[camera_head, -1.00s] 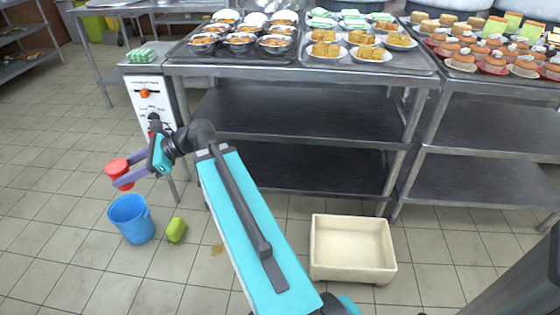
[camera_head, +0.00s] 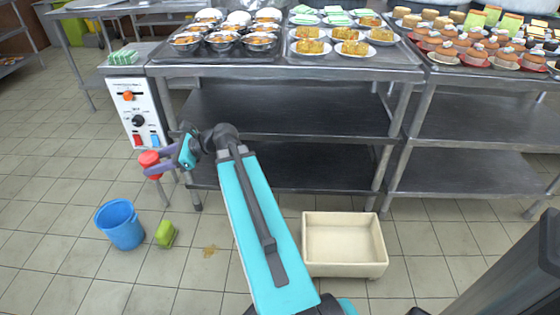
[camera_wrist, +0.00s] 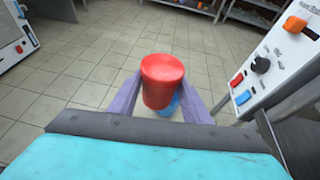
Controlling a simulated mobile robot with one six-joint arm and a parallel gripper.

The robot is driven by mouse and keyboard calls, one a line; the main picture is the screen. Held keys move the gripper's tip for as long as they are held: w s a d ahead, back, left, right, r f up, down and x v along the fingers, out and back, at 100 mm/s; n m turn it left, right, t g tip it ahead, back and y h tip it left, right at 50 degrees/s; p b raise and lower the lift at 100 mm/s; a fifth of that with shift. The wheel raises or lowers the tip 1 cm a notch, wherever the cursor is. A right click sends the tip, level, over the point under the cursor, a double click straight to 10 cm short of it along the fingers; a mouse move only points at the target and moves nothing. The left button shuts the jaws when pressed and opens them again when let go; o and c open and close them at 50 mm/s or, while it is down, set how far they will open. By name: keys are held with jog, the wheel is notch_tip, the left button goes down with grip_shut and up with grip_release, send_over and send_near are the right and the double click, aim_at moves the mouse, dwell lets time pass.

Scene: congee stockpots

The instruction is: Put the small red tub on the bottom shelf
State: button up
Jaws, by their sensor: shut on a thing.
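The small red tub (camera_head: 149,160) is held between the purple fingers of my gripper (camera_head: 158,165) in the head view, off the floor and in front of the control box. In the wrist view the red tub (camera_wrist: 162,80) sits between the two fingers of my gripper (camera_wrist: 160,100). The bottom shelf (camera_head: 310,166) of the metal table is to the right of my gripper and looks empty. My arm hides part of its left side.
A blue bucket (camera_head: 120,225) and a green object (camera_head: 165,233) stand on the floor at left. A cream bin (camera_head: 343,262) stands before the table. The middle shelf (camera_head: 290,110) looks empty. Food trays cover the tabletop. A control box (camera_head: 138,108) stands left of the table.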

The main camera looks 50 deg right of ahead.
jog(key=s+d+f+m+t+h, duration=0.15)
jog(key=s+d+f, duration=0.3)
jog(key=d, duration=0.55)
jog(key=s+d+f+m+t+h+b, duration=0.1)
jog(key=s+d+f+m+h, duration=0.3)
jog(key=d, duration=0.6)
jog(key=s+d+f+m+t+h, duration=0.1)
jog(key=s+d+f+m+h, duration=0.15)
jog(key=d+f, duration=0.6)
jog(key=s+d+f+m+h, duration=0.1)
jog(key=s+d+f+h, duration=0.1)
jog(key=s+d+f, duration=0.2)
jog(key=s+d+f+m+g+h, duration=0.1)
jog(key=s+d+f+m+h, duration=0.1)
jog(key=s+d, duration=0.7)
jog(key=s+d+f+m+h, duration=0.2)
jog(key=s+d+f, duration=0.3)
jog(key=s, duration=0.5)
jog(key=shift+s+d+f+b, duration=0.2)
jog(key=shift+d+f+b, duration=0.2)
jog(key=shift+d, duration=0.55)
